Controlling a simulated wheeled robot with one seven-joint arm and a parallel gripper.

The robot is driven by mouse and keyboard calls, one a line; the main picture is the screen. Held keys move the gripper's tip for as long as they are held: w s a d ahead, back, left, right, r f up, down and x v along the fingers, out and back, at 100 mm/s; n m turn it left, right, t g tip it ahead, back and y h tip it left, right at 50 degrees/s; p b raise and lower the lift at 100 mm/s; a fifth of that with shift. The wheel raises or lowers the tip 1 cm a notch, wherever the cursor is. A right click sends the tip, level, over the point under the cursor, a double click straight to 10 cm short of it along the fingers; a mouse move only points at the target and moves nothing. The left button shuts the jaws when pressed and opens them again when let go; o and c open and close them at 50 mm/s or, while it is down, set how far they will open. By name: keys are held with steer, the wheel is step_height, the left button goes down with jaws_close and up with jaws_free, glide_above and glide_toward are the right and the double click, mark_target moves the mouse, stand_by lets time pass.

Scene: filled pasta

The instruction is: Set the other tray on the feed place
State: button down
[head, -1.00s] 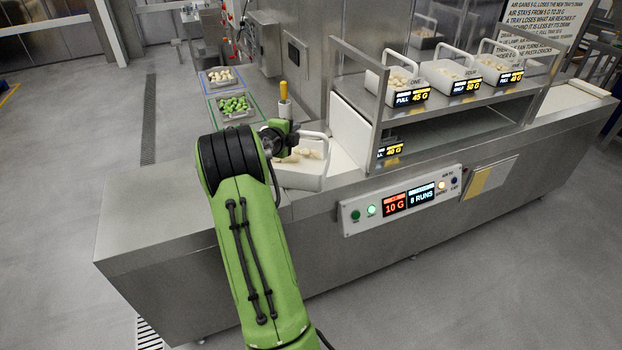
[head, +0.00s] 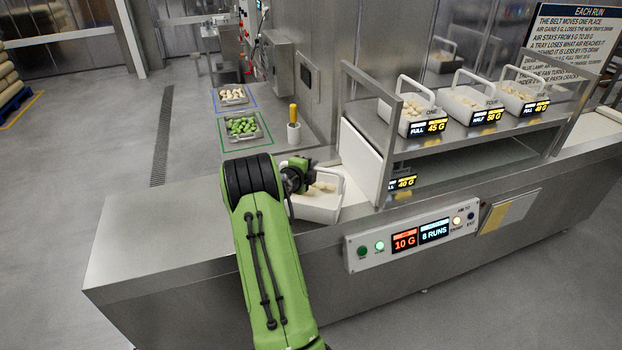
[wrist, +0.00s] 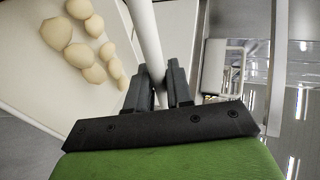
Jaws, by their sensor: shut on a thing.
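My gripper (head: 302,172) is shut on the handle of a white tray (head: 316,211) at the left end of the steel line, beside the white side plate. In the wrist view, my gripper (wrist: 158,84) has its two fingers on either side of the white handle bar (wrist: 147,38). The tray (wrist: 52,88) looks level and holds several pale pasta pieces (wrist: 84,52). My arm and the tray cover the surface beneath, so I cannot tell whether the tray rests on it or hangs just above. No feed place marking shows clearly.
Three white trays, including one (head: 412,128), stand on the upper shelf (head: 440,142). A control panel (head: 412,239) reads 10 G and 8 RUNS. The left countertop (head: 150,225) is clear.

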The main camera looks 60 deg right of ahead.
steer(key=shift+f, duration=1.45)
steer(key=c, duration=1)
jaws_free()
